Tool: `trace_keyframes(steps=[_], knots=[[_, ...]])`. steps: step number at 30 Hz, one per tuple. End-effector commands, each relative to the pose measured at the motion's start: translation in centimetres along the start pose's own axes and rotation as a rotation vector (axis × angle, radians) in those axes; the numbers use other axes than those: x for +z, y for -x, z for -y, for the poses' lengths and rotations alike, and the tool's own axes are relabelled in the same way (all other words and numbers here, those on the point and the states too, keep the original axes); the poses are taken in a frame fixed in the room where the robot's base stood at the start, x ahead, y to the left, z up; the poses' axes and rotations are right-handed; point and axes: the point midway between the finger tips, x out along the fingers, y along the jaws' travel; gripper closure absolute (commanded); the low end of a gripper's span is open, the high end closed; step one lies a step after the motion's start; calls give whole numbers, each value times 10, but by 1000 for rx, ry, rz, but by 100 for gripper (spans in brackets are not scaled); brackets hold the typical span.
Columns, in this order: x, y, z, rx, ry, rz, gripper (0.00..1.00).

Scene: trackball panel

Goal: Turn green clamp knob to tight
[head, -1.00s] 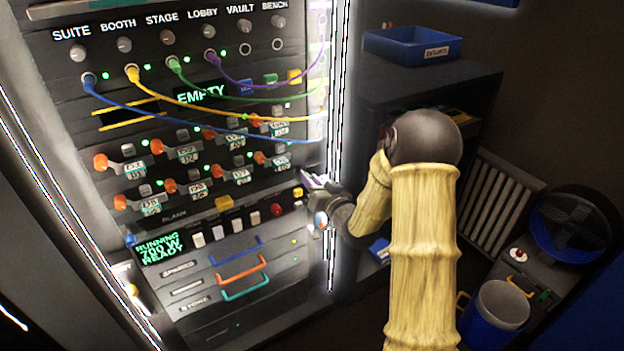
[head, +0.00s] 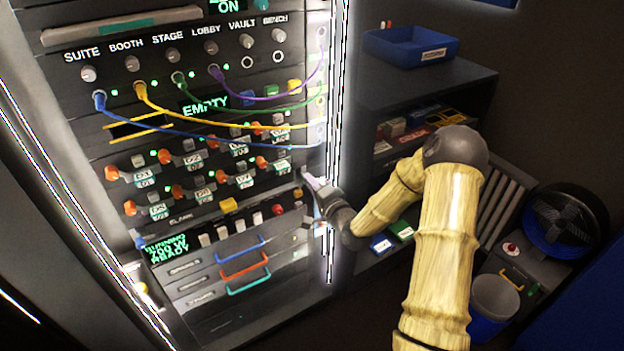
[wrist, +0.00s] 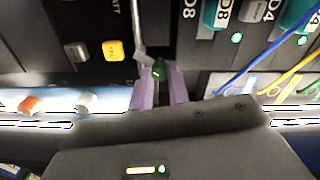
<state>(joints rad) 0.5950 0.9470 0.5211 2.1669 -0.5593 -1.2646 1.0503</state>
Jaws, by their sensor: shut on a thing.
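The green clamp knob (wrist: 160,70) shows in the wrist view as a small dark green piece between the two purple fingers. My gripper (wrist: 161,88) is shut on it, with one finger on each side. In the head view my gripper (head: 313,185) is at the right edge of the rack panel, below the cable ports. There the knob is hidden or too small to make out. I cannot read any tight mark or the knob's angle.
The rack (head: 215,215) fills the left, with several orange-handled modules and coloured patch cables just above my gripper. A shelf with a blue bin (head: 410,46) stands at the right. A fan (head: 567,222) and a bucket (head: 493,298) are at the lower right.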

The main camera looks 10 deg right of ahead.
Motion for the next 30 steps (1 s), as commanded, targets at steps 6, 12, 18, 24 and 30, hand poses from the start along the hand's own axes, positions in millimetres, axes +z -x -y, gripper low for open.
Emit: trace_keyframes(steps=[6,12,18,24,30], knots=[[0,1,0,7,-213,2,100],[0,1,0,6,-402,1,100],[0,1,-1,6,-592,-1,100],[1,1,-2,5,-772,0,100],[2,1,-3,6,-912,1,100]])
